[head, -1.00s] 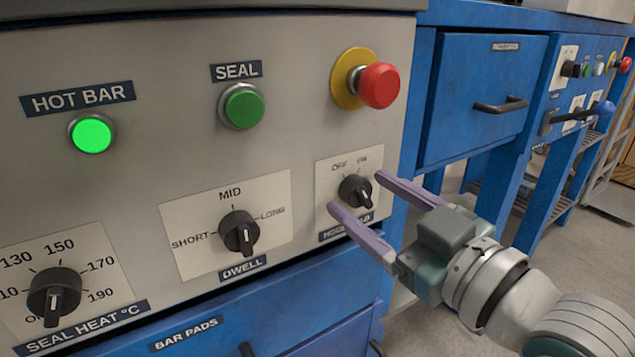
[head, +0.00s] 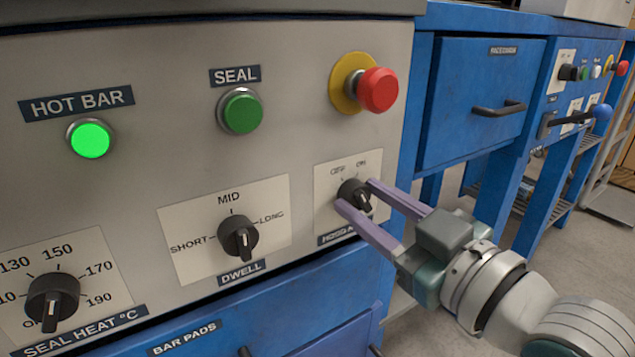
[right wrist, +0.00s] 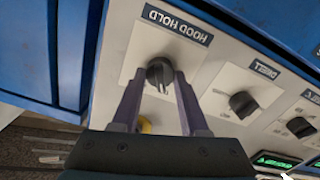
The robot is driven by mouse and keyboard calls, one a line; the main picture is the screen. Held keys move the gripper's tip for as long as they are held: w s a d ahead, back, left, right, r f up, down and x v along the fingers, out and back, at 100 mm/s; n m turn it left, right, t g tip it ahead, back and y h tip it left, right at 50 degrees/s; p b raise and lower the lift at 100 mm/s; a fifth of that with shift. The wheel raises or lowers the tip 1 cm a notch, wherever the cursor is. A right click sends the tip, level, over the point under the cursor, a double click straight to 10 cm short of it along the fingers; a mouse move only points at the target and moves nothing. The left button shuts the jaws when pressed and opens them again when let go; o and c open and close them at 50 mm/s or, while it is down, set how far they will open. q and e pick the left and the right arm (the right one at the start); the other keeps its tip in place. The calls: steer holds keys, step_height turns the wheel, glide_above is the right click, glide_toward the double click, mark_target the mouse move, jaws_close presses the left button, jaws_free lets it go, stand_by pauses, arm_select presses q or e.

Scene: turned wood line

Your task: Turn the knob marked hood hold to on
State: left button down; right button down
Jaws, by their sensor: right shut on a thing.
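The hood hold knob (head: 351,188) is a small black knob on a pale plate at the right end of the grey panel. Off and on are printed above it. Its label shows upside down in the right wrist view, above the knob (right wrist: 160,70). My right gripper (head: 357,194) has its two purple fingers shut on the knob, one on each side. They also flank it in the right wrist view (right wrist: 160,78). The fingers partly cover the knob and its label in the head view. I cannot tell surely which mark it points to. My left gripper is not in view.
The dwell knob (head: 238,236) and the seal heat knob (head: 53,300) sit to the left. A red mushroom button (head: 378,89), a green seal button (head: 242,112) and a lit hot bar button (head: 91,139) are above. A blue drawer (head: 480,100) stands to the right.

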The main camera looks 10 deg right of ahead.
steer(key=shift+m, duration=0.3)
steer(key=shift+r+m+p, duration=0.1)
steer(key=shift+m+p, duration=0.3)
steer(key=shift+m, duration=0.1)
steer(key=m+p, duration=0.1)
steer(key=m, duration=0.6)
steer(key=shift+d+m, duration=0.1)
steer(key=shift+m, duration=1.5)
steer(key=shift+c, duration=2.1)
jaws_free()
